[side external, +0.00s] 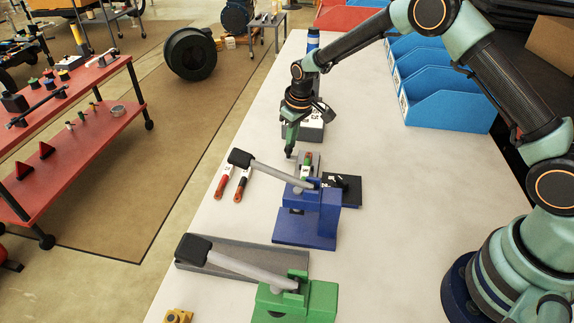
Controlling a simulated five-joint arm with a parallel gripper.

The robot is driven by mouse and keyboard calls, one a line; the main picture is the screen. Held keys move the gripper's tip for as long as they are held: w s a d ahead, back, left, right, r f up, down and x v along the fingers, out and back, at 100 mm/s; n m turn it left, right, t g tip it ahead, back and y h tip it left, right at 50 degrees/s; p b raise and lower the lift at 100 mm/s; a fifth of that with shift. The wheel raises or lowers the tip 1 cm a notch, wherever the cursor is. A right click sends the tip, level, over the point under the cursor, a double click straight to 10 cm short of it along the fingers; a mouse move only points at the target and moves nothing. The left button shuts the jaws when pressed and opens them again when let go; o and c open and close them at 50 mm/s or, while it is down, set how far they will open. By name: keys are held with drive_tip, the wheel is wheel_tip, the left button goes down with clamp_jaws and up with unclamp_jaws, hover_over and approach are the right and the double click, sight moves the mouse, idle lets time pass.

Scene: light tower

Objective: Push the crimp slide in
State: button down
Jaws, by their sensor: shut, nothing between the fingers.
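My gripper (290,151) is shut and empty, pointing down over the bench behind the blue press. A blue press (318,212) with a long grey lever and black knob (241,158) stands in mid-bench. Just behind it is a small grey holder (316,158) with a red and green piece (306,166) on it. My fingertips are just left of this holder; I cannot tell whether they touch it. A black block (348,184) sits at the right of the blue press. Which part is the crimp slide is not clear, and the press partly hides the holder's front.
A green press (312,303) with a lever and a long grey tray (220,260) stand in front. A grey box (312,130) stands behind my gripper. Blue bins (448,105) line the right edge.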

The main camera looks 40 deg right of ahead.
sight(285, 161)
drive_tip(key=shift+s+a, duration=3)
drive_tip(key=shift+a, duration=0.05)
drive_tip(key=shift+r, duration=0.1)
idle(0.4)
drive_tip(key=shift+w+d+r, duration=0.3)
drive_tip(key=shift+r, duration=0.2)
drive_tip(key=shift+w+d+r, duration=0.25)
drive_tip(key=shift+d+r, duration=0.05)
drive_tip(key=shift+r, duration=0.15)
wheel_tip(285, 161, up, 5)
idle(0.3)
